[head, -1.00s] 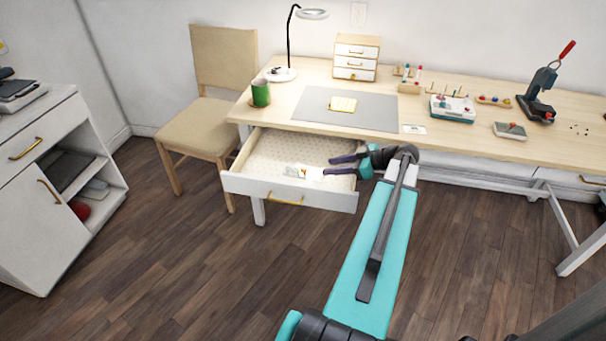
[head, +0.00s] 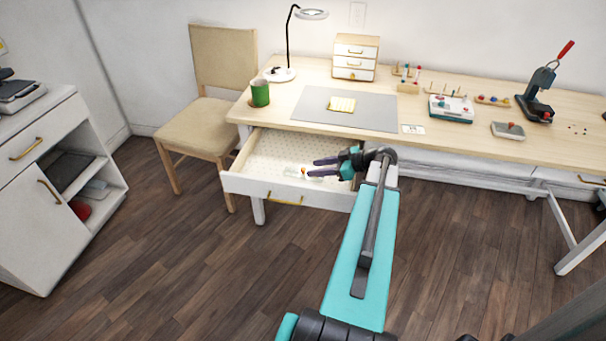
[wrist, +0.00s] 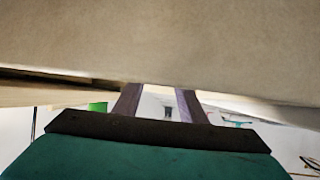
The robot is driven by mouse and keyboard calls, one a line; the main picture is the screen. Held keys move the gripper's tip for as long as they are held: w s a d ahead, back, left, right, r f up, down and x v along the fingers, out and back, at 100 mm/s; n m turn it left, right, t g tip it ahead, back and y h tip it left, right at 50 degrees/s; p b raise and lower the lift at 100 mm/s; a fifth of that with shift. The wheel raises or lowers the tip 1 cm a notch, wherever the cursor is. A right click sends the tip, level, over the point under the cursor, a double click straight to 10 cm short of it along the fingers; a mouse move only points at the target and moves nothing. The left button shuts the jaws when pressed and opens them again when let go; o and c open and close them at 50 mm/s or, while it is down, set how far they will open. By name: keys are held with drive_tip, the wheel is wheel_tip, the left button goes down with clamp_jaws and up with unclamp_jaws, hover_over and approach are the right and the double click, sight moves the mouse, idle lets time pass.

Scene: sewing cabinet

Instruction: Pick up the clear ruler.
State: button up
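The drawer (head: 284,188) under the left end of the desk is pulled open, with a pale patterned lining. Small pale items (head: 292,170) lie in it near the front; I cannot make out the clear ruler among them. My gripper (head: 312,168) is over the right part of the drawer, its two dark fingers pointing left, apart and with nothing seen between them. In the wrist view my gripper (wrist: 158,88) also shows its fingers apart, their tips against a large blurred beige surface that fills the top. Part of the drawer's inside is hidden behind my gripper.
The desk top (head: 275,108) overhangs the drawer's back. On it are a green mug (head: 260,93), a lamp (head: 280,74), a grey mat (head: 375,116) and a small drawer box (head: 356,58). A chair (head: 205,125) stands left of the drawer. The floor in front is clear.

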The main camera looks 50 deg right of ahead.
sight(304, 168)
drive_tip(key=shift+p+x, duration=0.4)
drive_tip(key=shift+x, duration=1.75)
drive_tip(key=shift+w+a+r, duration=0.1)
drive_tip(key=shift+r, duration=0.1)
clamp_jaws()
drive_tip(key=shift+r, duration=0.1)
wheel_tip(304, 168, up, 10)
drive_tip(key=b, duration=0.1)
